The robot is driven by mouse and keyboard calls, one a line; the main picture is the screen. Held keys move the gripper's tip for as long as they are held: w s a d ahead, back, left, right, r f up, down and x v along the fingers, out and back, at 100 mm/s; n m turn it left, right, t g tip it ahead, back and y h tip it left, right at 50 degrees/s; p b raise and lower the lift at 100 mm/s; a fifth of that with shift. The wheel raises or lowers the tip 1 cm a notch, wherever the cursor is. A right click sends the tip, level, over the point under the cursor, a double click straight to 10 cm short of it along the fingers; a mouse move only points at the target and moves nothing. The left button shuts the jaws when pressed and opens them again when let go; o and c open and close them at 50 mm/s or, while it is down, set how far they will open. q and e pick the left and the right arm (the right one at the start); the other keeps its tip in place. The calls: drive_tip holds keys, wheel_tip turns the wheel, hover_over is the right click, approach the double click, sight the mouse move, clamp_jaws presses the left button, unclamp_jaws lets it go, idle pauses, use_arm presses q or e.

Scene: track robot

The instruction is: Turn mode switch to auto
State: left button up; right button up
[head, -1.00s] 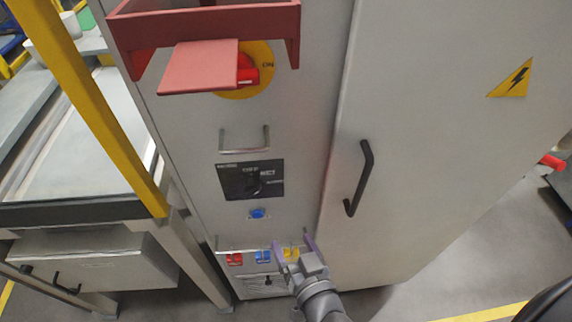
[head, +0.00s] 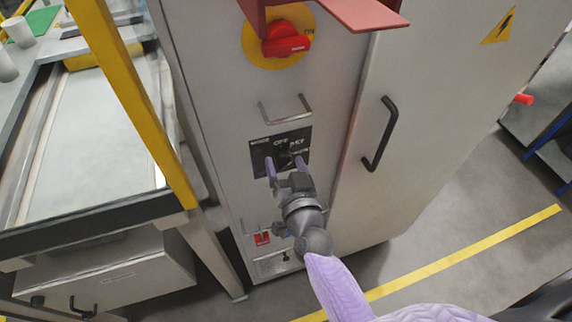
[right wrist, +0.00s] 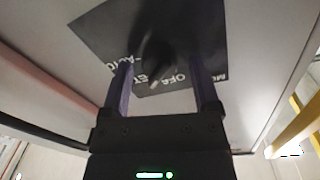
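The mode switch is a dark knob on a black plate (head: 259,148) with white lettering, on the grey cabinet front. In the right wrist view its blurred dark knob (right wrist: 158,45) shows upside down with its labels, partly readable as OFF, SET and AUTO. My right gripper (head: 285,163) is at the plate, its purple fingers open, one on each side of the knob. In the right wrist view the fingers (right wrist: 160,70) stand apart with a gap; contact with the knob cannot be told. The knob's setting is unclear. My left gripper is not in view.
Above the plate are a metal handle (head: 285,116) and a red rotary switch (head: 286,42) on yellow, with a red hood jutting out. A black door handle (head: 382,135) is to the right. A yellow post (head: 135,100) and a bench are to the left.

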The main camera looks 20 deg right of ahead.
clamp_jaws()
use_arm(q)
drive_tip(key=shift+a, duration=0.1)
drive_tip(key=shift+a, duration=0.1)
use_arm(e)
drive_tip(key=shift+m, duration=0.4)
drive_tip(key=shift+m+p, duration=0.55)
drive_tip(key=shift+m, duration=0.45)
drive_tip(key=m, duration=0.5)
drive_tip(key=shift+p, duration=0.4)
drive_tip(key=shift+m+g, duration=0.3)
drive_tip(key=shift+m, duration=0.4)
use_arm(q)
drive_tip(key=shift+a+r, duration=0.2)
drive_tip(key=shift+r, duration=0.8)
